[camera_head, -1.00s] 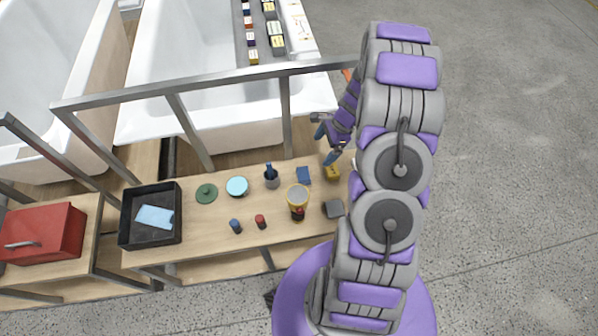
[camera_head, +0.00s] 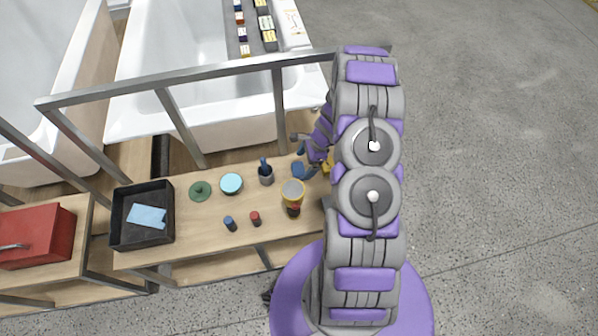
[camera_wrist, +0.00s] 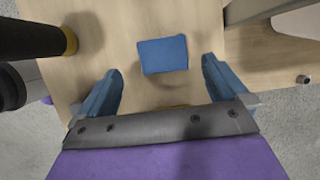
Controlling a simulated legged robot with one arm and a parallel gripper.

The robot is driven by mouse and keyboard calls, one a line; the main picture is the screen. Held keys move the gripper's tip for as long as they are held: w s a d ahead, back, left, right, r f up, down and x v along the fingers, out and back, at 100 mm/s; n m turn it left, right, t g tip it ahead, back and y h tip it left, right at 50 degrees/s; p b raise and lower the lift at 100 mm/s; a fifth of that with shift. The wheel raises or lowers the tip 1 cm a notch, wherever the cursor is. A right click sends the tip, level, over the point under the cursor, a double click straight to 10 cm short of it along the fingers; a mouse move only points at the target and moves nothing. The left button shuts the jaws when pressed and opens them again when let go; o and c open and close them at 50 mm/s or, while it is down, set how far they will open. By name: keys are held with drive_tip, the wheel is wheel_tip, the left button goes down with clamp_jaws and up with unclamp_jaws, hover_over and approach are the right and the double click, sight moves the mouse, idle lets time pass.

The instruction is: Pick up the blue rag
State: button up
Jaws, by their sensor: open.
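The blue rag (camera_wrist: 163,54) is a small flat folded square on the wooden bench. In the wrist view it lies just beyond and between the two blue fingertips of my gripper (camera_wrist: 160,78), with bench surface showing on both sides of it. My gripper is open and empty. In the head view the blue rag (camera_head: 297,170) shows close to my gripper (camera_head: 306,160), near the bench's right end. My arm hides part of the bench there. A light blue cloth (camera_head: 148,216) also lies in a black tray at the left.
The black tray (camera_head: 118,218) and red toolbox (camera_head: 35,237) are left. A metal rail (camera_head: 190,83) runs behind.

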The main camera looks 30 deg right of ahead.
sight(299, 169)
drive_tip(key=shift+w+a+f, duration=0.1)
drive_tip(key=shift+a+f, duration=0.2)
drive_tip(key=shift+f, duration=0.05)
drive_tip(key=x, duration=0.1)
drive_tip(key=b+x, duration=0.1)
drive_tip(key=x, duration=0.2)
drive_tip(key=shift+w+f+b, duration=0.3)
drive_tip(key=shift+b, duration=0.05)
drive_tip(key=shift+r, duration=0.1)
drive_tip(key=c, duration=1)
wheel_tip(299, 169, up, 10)
drive_tip(key=shift+p, duration=1.25)
